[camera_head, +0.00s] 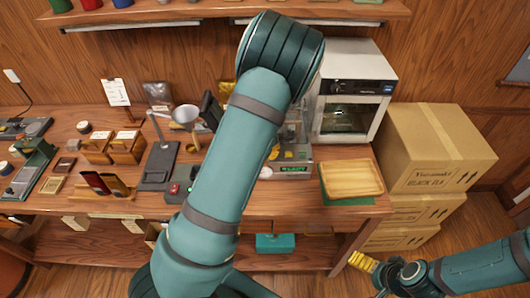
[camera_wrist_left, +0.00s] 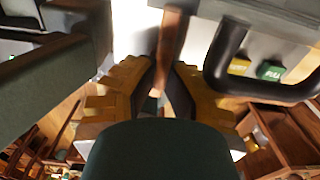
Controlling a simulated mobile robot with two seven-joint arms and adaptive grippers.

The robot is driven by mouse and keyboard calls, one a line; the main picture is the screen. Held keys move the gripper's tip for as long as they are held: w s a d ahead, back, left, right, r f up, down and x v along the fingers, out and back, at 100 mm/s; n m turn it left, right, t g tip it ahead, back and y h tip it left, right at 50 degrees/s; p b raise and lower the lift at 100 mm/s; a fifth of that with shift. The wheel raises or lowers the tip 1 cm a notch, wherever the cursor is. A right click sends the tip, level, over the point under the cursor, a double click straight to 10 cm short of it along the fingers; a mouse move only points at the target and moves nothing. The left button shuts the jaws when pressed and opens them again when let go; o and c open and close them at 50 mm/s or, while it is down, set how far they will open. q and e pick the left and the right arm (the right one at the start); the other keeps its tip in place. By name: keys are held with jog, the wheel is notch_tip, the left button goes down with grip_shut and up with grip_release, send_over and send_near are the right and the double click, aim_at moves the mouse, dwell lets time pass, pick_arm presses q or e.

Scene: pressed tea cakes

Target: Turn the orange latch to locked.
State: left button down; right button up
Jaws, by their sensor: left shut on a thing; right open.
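An orange-brown bar, which looks like the orange latch (camera_wrist_left: 172,38), stands upright in the left wrist view, and its lower end runs between the fingers. My left gripper (camera_wrist_left: 164,78), with yellow ribbed fingers, is shut on it. In the head view my left arm covers the left gripper and the latch. How far the latch is turned cannot be told. My right gripper (camera_head: 360,262) is open and empty, low at the right of the head view, beyond the table's right end.
In the left wrist view a black curved handle (camera_wrist_left: 216,58) is right of the latch, by a yellow label (camera_wrist_left: 238,67) and a green label (camera_wrist_left: 270,71). On the table (camera_head: 262,203) are a white oven (camera_head: 352,92) and a wooden tray (camera_head: 340,182). Cardboard boxes (camera_head: 438,150) stand right.

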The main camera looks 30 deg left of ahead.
pick_arm(q)
jog(key=shift+s+f, duration=0.1)
jog(key=c, duration=1)
grip_release()
jog(key=shift+r, duration=0.55)
notch_tip(320, 180, up, 11)
